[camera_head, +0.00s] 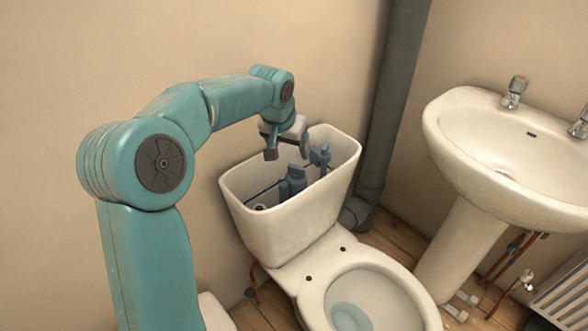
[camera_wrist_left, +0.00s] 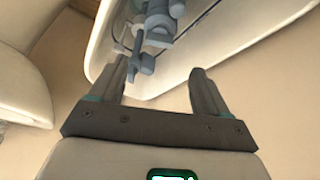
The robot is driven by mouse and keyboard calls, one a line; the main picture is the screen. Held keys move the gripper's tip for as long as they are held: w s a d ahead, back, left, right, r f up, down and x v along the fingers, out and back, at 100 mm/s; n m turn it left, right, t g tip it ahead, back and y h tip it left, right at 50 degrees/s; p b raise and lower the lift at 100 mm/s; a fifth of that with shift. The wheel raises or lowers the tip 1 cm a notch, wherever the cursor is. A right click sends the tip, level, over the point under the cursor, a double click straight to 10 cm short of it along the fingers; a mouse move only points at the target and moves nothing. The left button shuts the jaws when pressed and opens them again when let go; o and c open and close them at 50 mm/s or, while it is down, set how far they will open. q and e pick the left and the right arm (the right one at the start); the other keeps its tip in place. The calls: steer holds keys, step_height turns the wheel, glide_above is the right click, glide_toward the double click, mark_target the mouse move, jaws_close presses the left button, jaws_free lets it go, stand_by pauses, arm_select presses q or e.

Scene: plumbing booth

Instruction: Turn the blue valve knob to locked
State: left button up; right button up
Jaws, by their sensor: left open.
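My left gripper (camera_head: 288,148) is over the open toilet cistern (camera_head: 292,229), near its back rim. Its two fingers are apart with nothing between the tips, also in the left wrist view (camera_wrist_left: 163,72). Blue-grey valve fittings (camera_head: 320,156) stand inside the cistern, just right of the gripper. In the left wrist view, blue-grey fittings (camera_wrist_left: 157,24) show beyond the fingers, with a small lever-like part (camera_wrist_left: 141,63) close to the left fingertip. I cannot tell which part is the valve knob, nor whether the finger touches it. My right gripper is not in view.
A thicker blue-grey part (camera_head: 292,184) stands in the cistern's middle. The toilet bowl (camera_head: 368,300) is in front. A dark pipe (camera_head: 387,110) rises right of the cistern, and a sink (camera_head: 500,160) stands farther right. The wall is close behind.

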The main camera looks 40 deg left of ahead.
mark_target(296, 167)
arm_select(q)
steer(key=b+x, duration=0.2)
steer(key=x, duration=0.8)
steer(key=shift+d+f, duration=0.1)
